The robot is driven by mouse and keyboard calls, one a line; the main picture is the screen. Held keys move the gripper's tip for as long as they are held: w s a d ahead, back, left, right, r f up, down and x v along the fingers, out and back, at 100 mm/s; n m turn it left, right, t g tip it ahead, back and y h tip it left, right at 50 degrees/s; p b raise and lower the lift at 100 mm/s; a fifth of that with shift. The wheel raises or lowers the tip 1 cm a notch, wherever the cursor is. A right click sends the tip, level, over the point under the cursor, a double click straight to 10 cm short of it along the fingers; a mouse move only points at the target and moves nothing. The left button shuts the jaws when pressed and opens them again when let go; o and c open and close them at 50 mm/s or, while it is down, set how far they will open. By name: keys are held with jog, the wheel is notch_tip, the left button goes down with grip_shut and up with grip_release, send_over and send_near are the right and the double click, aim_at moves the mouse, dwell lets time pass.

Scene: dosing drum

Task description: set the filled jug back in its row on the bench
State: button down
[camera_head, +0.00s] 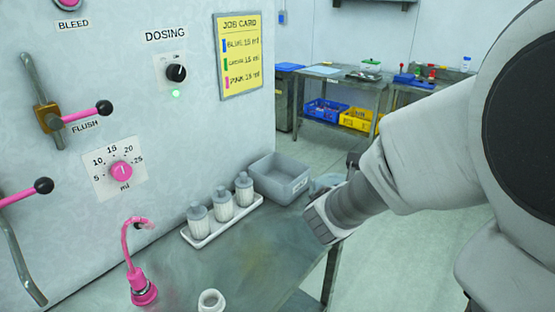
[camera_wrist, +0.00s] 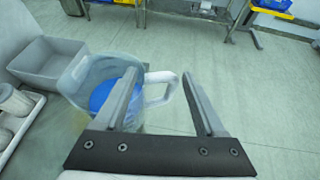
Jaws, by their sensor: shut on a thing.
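The clear jug (camera_wrist: 75,82) with blue liquid in it shows in the wrist view, left of my fingers. Its pale handle (camera_wrist: 160,77) reaches between the two fingers of my gripper (camera_wrist: 160,73), which is shut on it. The jug looks about upright, beside the grey bin. In the head view a small pale, see-through part of the jug (camera_head: 327,182) shows behind my wrist; the fingers are hidden there. The grey bench (camera_head: 245,255) runs below the panel. I cannot make out a row of jugs on it.
A white tray (camera_head: 190,241) with three grey-capped bottles (camera_head: 222,203) stands along the panel. The grey bin (camera_head: 283,176) is behind it. A pink nozzle (camera_head: 143,290) and a white open-necked container (camera_head: 211,300) are at the front. The bench between them is clear.

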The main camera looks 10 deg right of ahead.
jog(key=w+a+f, duration=0.5)
jog(key=w+a, duration=0.1)
jog(key=w, duration=0.1)
jog(key=shift+a+f, duration=0.4)
jog(key=shift+f+b, duration=0.65)
jog(key=shift+f, duration=1.4)
grip_release()
jog(key=shift+s, duration=0.1)
